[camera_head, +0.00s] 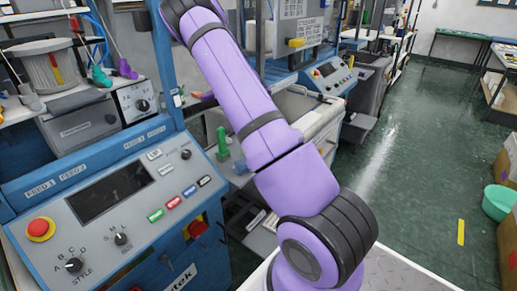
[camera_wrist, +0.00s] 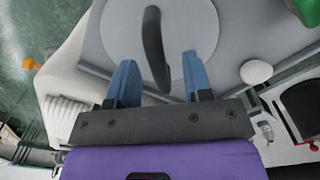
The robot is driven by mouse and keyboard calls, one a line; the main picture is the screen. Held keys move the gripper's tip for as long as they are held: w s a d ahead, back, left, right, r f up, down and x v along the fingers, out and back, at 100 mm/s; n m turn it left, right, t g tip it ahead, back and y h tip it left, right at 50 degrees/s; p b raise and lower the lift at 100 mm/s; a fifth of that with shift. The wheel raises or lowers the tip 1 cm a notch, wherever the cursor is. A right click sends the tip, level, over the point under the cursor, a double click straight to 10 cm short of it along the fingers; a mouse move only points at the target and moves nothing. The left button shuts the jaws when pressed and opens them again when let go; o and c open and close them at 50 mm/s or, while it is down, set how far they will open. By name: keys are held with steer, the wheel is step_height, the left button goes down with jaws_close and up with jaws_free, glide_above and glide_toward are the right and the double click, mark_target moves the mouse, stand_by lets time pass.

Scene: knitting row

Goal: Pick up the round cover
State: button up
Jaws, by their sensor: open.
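The round cover (camera_wrist: 205,28) is a grey disc with a dark curved handle (camera_wrist: 154,45) standing up near its middle, seen in the wrist view. My gripper (camera_wrist: 160,76) is open, with one blue finger on each side of the handle in the picture. Gaps show between the handle and both fingers. I cannot tell how far down the fingers reach beside it. In the head view my purple arm crosses the middle, and I cannot make out the gripper or the cover.
In the wrist view, a white knob (camera_wrist: 256,72) lies right of the cover and a green object (camera_wrist: 306,10) at the upper right. In the head view, a blue control panel (camera_head: 120,205) stands at left, with a green peg (camera_head: 222,145) beyond it. The green floor (camera_head: 425,130) is mostly clear.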

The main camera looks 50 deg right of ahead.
steer(key=shift+f, duration=0.6)
jaws_close()
steer(key=shift+r, duration=0.15)
step_height(320, 180, up, 10)
steer(key=shift+f, duration=0.1)
